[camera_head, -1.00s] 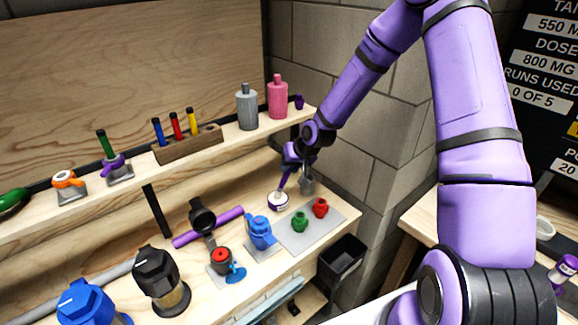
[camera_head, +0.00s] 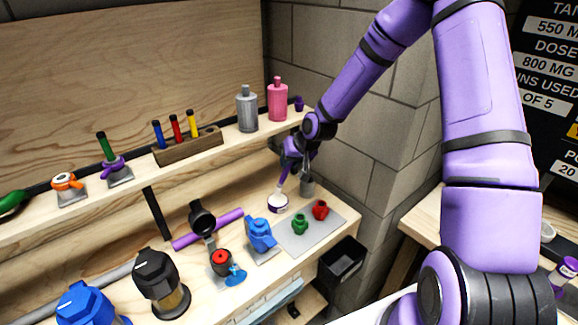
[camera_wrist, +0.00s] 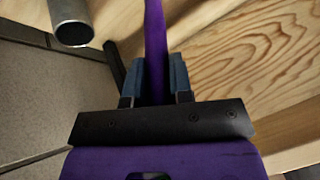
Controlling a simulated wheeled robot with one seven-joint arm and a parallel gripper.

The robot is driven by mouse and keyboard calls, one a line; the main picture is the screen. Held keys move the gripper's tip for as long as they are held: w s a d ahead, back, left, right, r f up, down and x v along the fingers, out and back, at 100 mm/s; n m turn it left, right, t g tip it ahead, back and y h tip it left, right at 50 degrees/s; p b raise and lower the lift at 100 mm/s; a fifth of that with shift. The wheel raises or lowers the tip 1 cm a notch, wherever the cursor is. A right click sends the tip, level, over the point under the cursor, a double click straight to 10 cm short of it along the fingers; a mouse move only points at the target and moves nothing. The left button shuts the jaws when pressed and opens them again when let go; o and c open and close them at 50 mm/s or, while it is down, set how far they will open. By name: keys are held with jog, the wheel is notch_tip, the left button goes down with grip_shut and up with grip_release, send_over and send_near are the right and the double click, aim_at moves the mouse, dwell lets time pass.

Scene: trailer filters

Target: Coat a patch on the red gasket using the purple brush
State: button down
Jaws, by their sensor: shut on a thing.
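My gripper (camera_head: 289,160) is shut on the purple brush (camera_wrist: 155,35) in the wrist view, with a blue finger on each side of its handle. In the head view the brush (camera_head: 281,181) slants down to a small white jar (camera_head: 278,203) with a purple band. Its lower end is at the jar's mouth; I cannot tell how deep it sits. A red ring-like part (camera_head: 221,256), which looks like the red gasket, sits on a small dark fitting on the bench, left of the blue valve (camera_head: 260,233). The bristles are not visible.
A grey metal cup (camera_head: 307,186) stands close beside my gripper. A grey mat (camera_head: 297,242) holds green (camera_head: 299,224) and red (camera_head: 320,210) fittings. A purple tube (camera_head: 225,222) lies behind the dark fitting. The shelf above holds grey and pink bottles (camera_head: 278,99).

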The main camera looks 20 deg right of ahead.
jog(key=shift+r, duration=2.1)
